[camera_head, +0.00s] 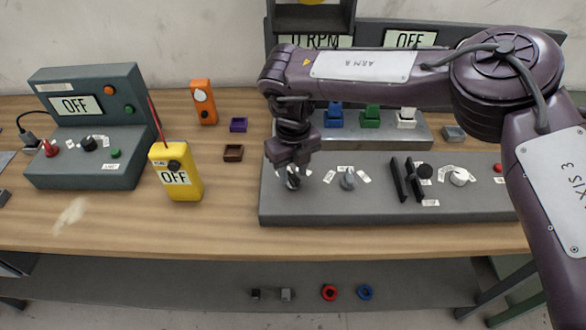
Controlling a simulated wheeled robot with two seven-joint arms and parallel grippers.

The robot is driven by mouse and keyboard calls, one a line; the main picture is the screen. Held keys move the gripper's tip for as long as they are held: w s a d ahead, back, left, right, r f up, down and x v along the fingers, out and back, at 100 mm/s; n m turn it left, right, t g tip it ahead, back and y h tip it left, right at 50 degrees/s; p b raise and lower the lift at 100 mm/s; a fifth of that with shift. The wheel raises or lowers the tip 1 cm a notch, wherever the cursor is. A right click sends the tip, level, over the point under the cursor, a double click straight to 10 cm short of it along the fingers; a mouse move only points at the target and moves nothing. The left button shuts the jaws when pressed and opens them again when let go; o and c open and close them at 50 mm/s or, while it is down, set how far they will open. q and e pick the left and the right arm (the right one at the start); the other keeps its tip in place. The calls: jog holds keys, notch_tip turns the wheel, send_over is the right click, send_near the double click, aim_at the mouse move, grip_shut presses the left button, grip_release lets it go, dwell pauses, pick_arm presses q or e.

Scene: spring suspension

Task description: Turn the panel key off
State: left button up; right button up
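The grey control panel (330,213) lies on the right part of the bench, with several knobs and switches on it. My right gripper (292,182) points down at the panel's left end, over a small control that it mostly hides. I cannot tell whether that control is the key, nor whether the fingers touch it or are closed. A grey knob (347,180) with white labels around it sits just to the right. Behind my arm, one display (410,40) reads OFF, and another (315,41) reads 0 RPM. My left gripper is not in view.
A dark grey box (85,155) with an OFF display stands at the left. A yellow box (176,172) also reads OFF. An orange device (203,102) and small purple (238,125) and brown (233,153) trays lie behind. The wooden bench front is clear.

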aim_at(293, 174)
jog(key=shift+w+r, duration=0.1)
jog(key=shift+r, duration=0.3)
notch_tip(293, 174, up, 7)
jog(key=shift+b, duration=0.8)
